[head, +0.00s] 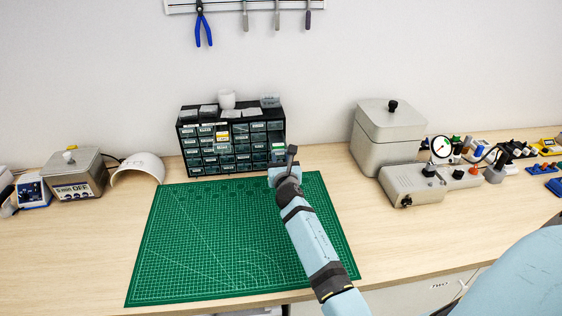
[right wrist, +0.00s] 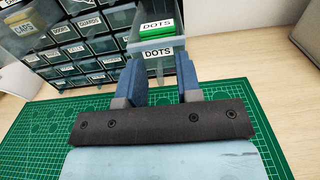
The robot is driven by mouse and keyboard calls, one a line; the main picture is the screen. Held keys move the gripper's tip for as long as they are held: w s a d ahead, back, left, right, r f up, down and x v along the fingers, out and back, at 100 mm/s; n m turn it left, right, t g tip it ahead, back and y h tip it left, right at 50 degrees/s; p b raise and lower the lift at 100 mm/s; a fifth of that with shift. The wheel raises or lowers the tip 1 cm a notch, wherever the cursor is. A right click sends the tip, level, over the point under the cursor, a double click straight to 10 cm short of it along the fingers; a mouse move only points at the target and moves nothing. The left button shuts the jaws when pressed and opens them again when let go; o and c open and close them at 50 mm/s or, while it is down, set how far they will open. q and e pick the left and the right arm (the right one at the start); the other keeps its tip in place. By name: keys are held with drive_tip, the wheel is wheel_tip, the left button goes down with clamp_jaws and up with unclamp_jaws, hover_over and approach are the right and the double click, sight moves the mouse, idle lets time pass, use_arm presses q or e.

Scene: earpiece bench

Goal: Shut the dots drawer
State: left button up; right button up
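The dots drawer (right wrist: 158,52) sticks out of the dark drawer cabinet (head: 183,150) at its lower right. It is clear, with a white DOTS label on its front and a green box, also labelled DOTS, inside. In the head view the drawer (head: 278,147) is partly covered by my right gripper (head: 283,165). In the right wrist view my right gripper (right wrist: 160,82) has its two blue fingers apart, close before the drawer front. Whether they touch it I cannot tell. My left gripper is out of view.
A green cutting mat (head: 215,240) lies before the cabinet. A white cup (head: 227,98) and small trays stand on top of the cabinet. A grey lidded box (head: 385,140) stands right, a timer box (head: 75,178) left. The mat is clear apart from my arm above it.

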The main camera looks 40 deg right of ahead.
sight(278, 148)
clamp_jaws()
drive_tip(key=b+x, duration=0.1)
drive_tip(key=x, duration=0.6)
drive_tip(key=shift+w+f+b, duration=0.1)
drive_tip(key=shift+w+b, duration=0.1)
drive_tip(key=shift+b, duration=0.15)
unclamp_jaws()
drive_tip(key=shift+s, duration=0.1)
